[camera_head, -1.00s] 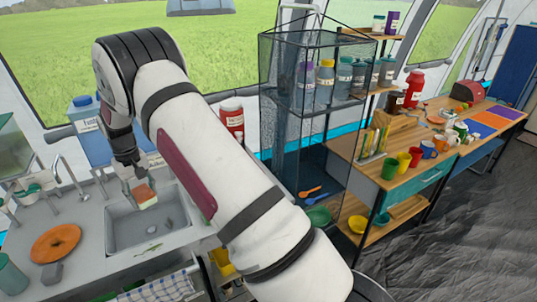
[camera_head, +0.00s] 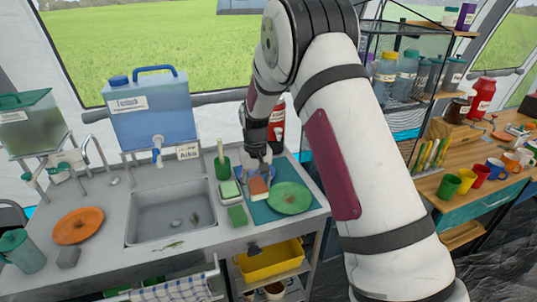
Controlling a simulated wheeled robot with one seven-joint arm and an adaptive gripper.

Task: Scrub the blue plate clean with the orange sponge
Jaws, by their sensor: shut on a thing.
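My gripper (camera_head: 257,172) hangs over the right part of the counter, to the right of the sink. It is shut on the orange sponge (camera_head: 259,188), which sits low over the teal mat (camera_head: 262,211). I cannot tell whether the sponge touches the mat. A green plate (camera_head: 289,198) with dark marks lies on the mat, just right of the sponge. I cannot make out a blue plate; the gripper and arm hide part of the area behind the sponge.
An orange plate (camera_head: 78,226) with dark marks lies left of the sink (camera_head: 172,217). Green scrubbing items (camera_head: 231,190) and a green cup with a brush (camera_head: 222,166) stand beside the mat. A blue water container (camera_head: 150,112) stands behind the sink. A shelf (camera_head: 425,95) rises at right.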

